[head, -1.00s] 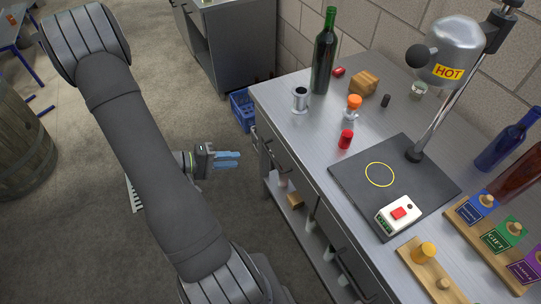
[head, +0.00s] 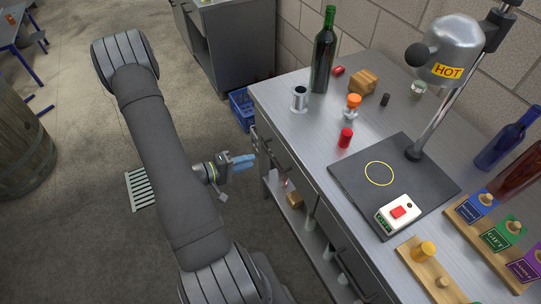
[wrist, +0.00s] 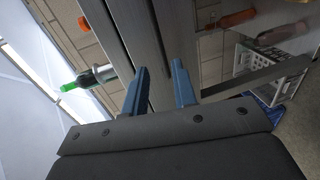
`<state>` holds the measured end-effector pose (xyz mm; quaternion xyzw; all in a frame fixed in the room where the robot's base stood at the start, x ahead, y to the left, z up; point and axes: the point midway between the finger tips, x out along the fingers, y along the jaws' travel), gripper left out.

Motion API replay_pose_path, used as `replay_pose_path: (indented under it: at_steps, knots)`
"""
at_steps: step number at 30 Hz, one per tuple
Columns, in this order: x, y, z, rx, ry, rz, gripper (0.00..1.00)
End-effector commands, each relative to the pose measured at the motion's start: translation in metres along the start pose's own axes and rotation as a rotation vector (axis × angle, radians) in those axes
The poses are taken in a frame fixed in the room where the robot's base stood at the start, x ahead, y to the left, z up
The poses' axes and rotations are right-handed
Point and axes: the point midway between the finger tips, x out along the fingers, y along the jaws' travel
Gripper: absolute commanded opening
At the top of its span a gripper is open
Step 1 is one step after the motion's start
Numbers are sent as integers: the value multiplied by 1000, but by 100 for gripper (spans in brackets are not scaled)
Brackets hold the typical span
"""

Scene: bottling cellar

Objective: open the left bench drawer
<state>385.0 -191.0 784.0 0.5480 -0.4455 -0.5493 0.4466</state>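The bench (head: 277,112) has a steel top and drawers along its front. The left bench drawer (head: 278,149) is at the far end of this front and looks shut. Its dark bar handle (head: 263,145) sticks out from it. My gripper (head: 250,160) has blue fingers and is just in front of this handle, pointing at the bench. In the wrist view my gripper (wrist: 158,80) is open, with a clear gap between its fingers and the bench front (wrist: 150,45) just ahead. I cannot tell whether the handle is between the fingers.
On the bench stand a green bottle (head: 323,50), a metal cup (head: 299,98), a red cap (head: 345,138) and a lamp marked HOT (head: 450,55). A blue crate (head: 242,108) stands on the floor beyond the bench. A second drawer handle (head: 349,275) is nearer. The floor left of my gripper is mostly free.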

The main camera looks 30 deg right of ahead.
Motion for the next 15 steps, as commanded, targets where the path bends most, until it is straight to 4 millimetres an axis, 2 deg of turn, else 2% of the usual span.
replay_pose_path:
  at_steps: [9, 15]
  knots:
    - [53, 0, 1, 2, -5, 0, 25]
    - [78, 0, 0, 1, -2, -1, 25]
